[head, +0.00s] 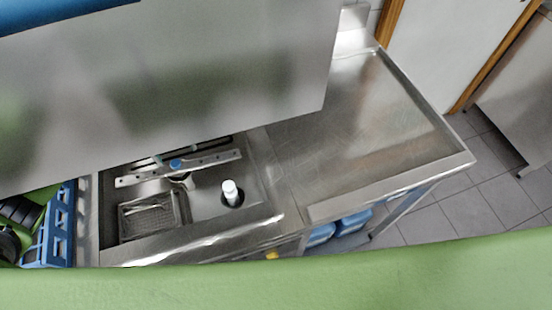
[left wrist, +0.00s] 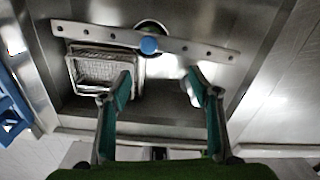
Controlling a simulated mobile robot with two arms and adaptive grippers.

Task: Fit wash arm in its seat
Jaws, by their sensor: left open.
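The wash arm is a long grey metal bar (head: 215,159) with holes and a blue hub cap (head: 176,164), lying across the back of the sunken steel tank. It also shows in the left wrist view (left wrist: 205,50), its hub in front of a round ring. I cannot tell whether the hub is down in its seat; the bar covers that spot. My right gripper is not seen.
A large steel hood panel (head: 200,80) overhangs the back of the tank. A bare steel counter (head: 350,130) with a raised rim lies to the right. A blue rack (head: 60,225) stands at the left. Blue containers (head: 345,224) sit under the counter.

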